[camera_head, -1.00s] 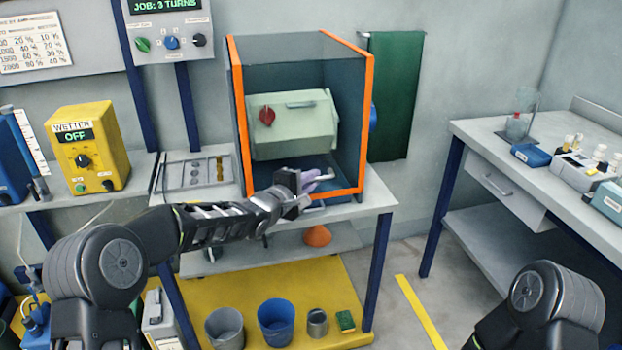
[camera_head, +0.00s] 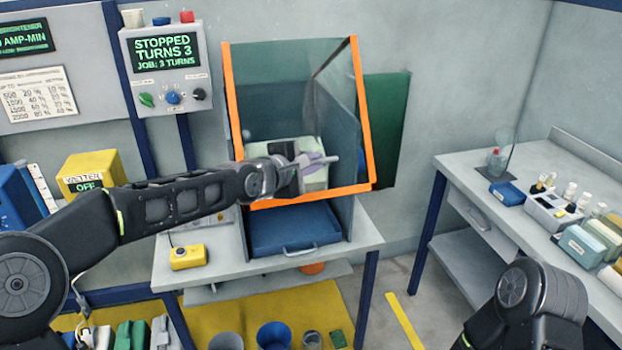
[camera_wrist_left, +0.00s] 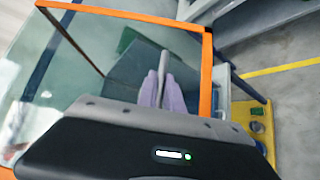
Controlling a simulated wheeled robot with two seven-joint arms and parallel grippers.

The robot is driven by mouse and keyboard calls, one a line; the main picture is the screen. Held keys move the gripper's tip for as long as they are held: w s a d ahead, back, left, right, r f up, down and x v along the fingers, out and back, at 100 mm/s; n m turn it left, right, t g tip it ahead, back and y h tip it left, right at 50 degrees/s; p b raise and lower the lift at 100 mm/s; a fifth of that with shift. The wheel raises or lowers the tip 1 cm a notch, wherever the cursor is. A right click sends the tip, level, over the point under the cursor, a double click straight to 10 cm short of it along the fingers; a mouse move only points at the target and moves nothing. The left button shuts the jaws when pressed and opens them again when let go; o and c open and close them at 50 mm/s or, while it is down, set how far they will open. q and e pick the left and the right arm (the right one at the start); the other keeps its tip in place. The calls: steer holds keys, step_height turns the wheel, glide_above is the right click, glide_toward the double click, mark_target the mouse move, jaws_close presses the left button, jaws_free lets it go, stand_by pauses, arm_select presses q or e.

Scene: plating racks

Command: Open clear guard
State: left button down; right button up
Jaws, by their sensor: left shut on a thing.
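The clear guard (camera_head: 292,90) is a see-through panel in an orange frame. In the head view it is tilted up, its lower edge swung out and raised above the blue tray (camera_head: 295,228). My left gripper (camera_head: 312,163) is at the guard's lower part, shut on the guard's handle (camera_head: 330,160). In the left wrist view the purple-tipped left gripper (camera_wrist_left: 163,92) closes around the thin grey handle in front of the panel. The pale green barrel (camera_head: 312,178) shows through the guard, partly hidden by my left arm. My right gripper is out of view.
A control box (camera_head: 166,68) reading STOPPED hangs on the wall at left. A yellow pendant (camera_head: 188,257) lies on the bench left of the tray. A yellow WETTER box (camera_head: 92,172) stands behind my left arm. A side table (camera_head: 540,178) with bottles and boxes is at right.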

arm_select(q)
step_height(320, 180, up, 5)
steer(key=shift+f+p, duration=0.1)
steer(key=shift+p, duration=0.4)
